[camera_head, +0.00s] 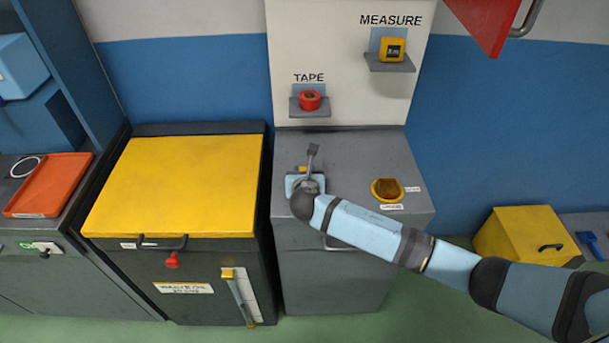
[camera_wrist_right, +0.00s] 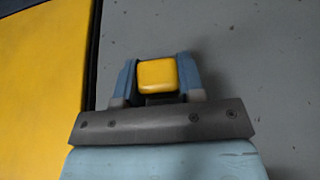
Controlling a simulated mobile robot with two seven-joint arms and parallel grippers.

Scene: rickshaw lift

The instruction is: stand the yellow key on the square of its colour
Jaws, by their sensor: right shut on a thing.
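My right gripper (camera_head: 303,172) is over the left part of the grey cabinet top (camera_head: 352,152). In the right wrist view the gripper (camera_wrist_right: 160,80) is shut on a yellow block-like piece (camera_wrist_right: 157,76), which I take to be the yellow key. Only a small bit of the yellow key (camera_head: 302,168) shows in the head view; the rest is hidden by the gripper. I cannot tell whether it touches the cabinet top. A large yellow panel (camera_head: 175,185) tops the cabinet to the left. I cannot make out a separate small yellow square. My left gripper is not in view.
A yellow ring with a brown centre (camera_head: 387,190) is on the grey top, to the right. Wall shelves hold red tape (camera_head: 310,101) and a yellow measure (camera_head: 391,50). An orange tray (camera_head: 48,186) lies far left; a yellow box (camera_head: 524,235) stands right.

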